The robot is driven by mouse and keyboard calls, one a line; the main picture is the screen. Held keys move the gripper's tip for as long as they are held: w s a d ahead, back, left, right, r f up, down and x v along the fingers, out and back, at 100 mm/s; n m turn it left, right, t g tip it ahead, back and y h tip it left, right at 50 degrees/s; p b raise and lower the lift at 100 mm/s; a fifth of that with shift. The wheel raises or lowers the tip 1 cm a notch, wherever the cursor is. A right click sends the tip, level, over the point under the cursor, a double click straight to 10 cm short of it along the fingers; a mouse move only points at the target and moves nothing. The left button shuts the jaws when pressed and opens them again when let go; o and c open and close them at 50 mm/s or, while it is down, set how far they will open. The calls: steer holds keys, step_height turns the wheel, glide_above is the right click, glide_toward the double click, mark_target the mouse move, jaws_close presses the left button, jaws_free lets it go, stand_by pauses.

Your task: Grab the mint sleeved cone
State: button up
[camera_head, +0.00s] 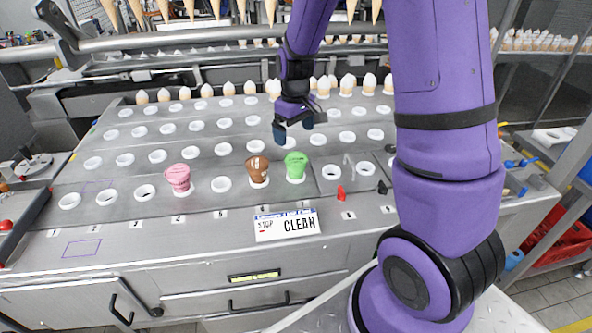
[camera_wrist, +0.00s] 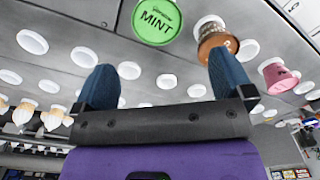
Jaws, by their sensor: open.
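The mint sleeved cone (camera_head: 296,165) is green and sits in a holder in the front row of the metal table, right of the brown cone. In the wrist view its round green lid, lettered MINT (camera_wrist: 157,20), shows at the top, beyond my fingertips. My gripper (camera_head: 293,132) is open and empty, above the table and behind the green cone in the head view. Its two blue fingers (camera_wrist: 165,82) stand wide apart in the wrist view, with nothing between them but the table and its holes.
A brown sleeved cone (camera_head: 257,169) stands close left of the green one, and a pink one (camera_head: 178,178) farther left. Several white-topped cones (camera_head: 228,89) line the back row. Many white-ringed holders are empty.

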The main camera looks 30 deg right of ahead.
mark_target(295, 157)
steer(key=shift+w+d+f, duration=0.15)
steer(key=shift+f, duration=0.4)
steer(key=shift+w+d+f, duration=0.1)
steer(key=shift+w+f, duration=0.05)
steer(key=shift+f, duration=0.4)
step_height(295, 157, down, 4)
steer(key=shift+f, duration=0.25)
steer(key=shift+s+a+f, duration=0.1)
steer(key=shift+s+f, duration=0.1)
steer(key=shift+f, duration=1.4)
steer(key=shift+s+f, duration=0.2)
steer(key=shift+f, duration=1.4)
steer(key=c, duration=1)
